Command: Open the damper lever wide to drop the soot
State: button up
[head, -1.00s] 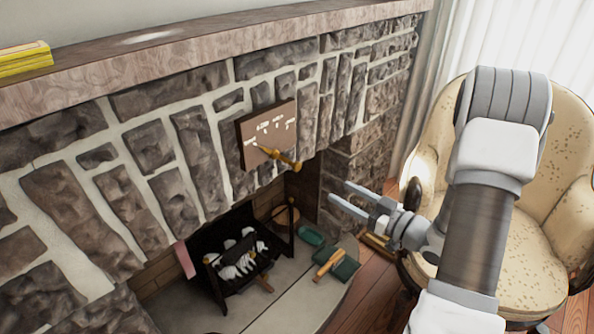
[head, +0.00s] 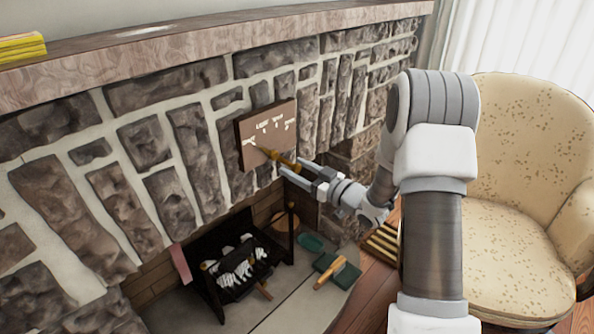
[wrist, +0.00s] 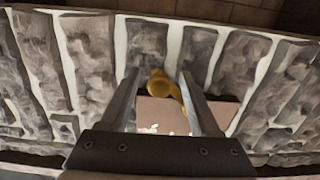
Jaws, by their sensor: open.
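The damper lever (head: 280,158) is a brass-coloured handle on a brown plate (head: 250,134) with white markings, fixed to the stone chimney front. It points down and to the right across the plate. My gripper (head: 291,169) is open at the lever's outer end. In the wrist view the lever's round yellow knob (wrist: 161,86) shows between the two fingers (wrist: 158,92), with space on either side. The plate (wrist: 160,114) is partly hidden by the gripper. No soot can be made out.
A green dustpan and brush (head: 336,271) lie on the hearth (head: 285,310). A cream armchair (head: 520,190) stands at the right.

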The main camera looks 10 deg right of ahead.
grip_shut()
dwell(0.3)
jog(key=shift+w+d+r, duration=0.1)
jog(key=shift+d+r, duration=0.05)
dwell(1.0)
